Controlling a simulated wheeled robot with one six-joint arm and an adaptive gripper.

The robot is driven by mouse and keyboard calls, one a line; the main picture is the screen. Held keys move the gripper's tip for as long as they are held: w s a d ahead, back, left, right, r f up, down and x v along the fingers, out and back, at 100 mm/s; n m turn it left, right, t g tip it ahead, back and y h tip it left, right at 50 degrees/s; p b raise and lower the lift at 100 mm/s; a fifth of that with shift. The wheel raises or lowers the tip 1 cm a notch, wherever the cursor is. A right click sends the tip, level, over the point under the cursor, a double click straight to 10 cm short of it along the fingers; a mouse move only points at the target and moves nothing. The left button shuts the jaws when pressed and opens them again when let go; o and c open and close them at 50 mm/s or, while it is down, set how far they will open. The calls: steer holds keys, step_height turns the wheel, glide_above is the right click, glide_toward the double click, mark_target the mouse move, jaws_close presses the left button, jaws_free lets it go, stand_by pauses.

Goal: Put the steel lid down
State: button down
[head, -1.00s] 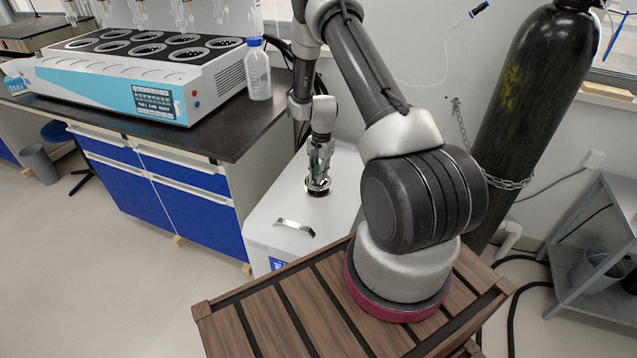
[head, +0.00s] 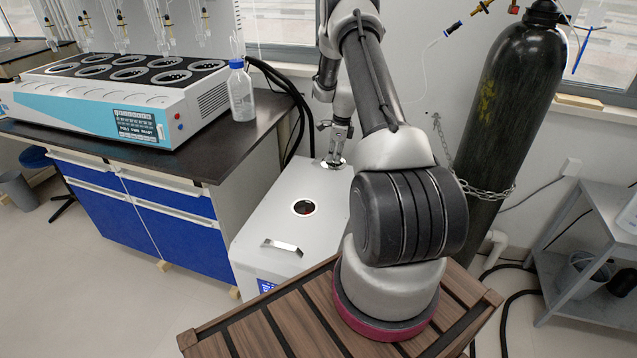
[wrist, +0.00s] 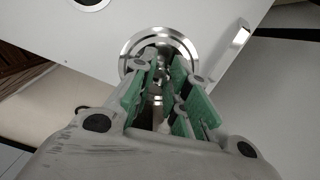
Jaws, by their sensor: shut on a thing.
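My gripper (head: 336,148) is shut on the steel lid (head: 333,163), a round shiny disc, and holds it by its middle. In the head view they are over the back part of the white cabinet's top (head: 270,221). I cannot tell whether the lid touches the top. The wrist view shows my gripper's green-padded fingers (wrist: 162,78) around the lid's centre, with the lid's ring-shaped rim (wrist: 130,48) beyond them. A round dark opening (head: 304,207) with a metal rim lies uncovered in the cabinet top, nearer the front than the lid.
A metal handle (head: 282,246) is on the cabinet top near its front. At left, a bench (head: 225,157) carries the white and blue multi-position unit (head: 120,95) and a blue-capped bottle (head: 241,93). A dark gas cylinder (head: 510,90) stands at right.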

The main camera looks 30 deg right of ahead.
steer(key=shift+w+d+r+m, duration=0.1)
steer(key=shift+w+r+m, duration=0.1)
steer(key=shift+m, duration=0.6)
steer(key=shift+f+m, duration=0.1)
steer(key=shift+m, duration=0.8)
steer(key=shift+f, duration=0.3)
step_height(320, 180, down, 9)
steer(key=shift+f, duration=0.15)
steer(key=shift+f, duration=0.15)
steer(key=c, duration=1.4)
jaws_free()
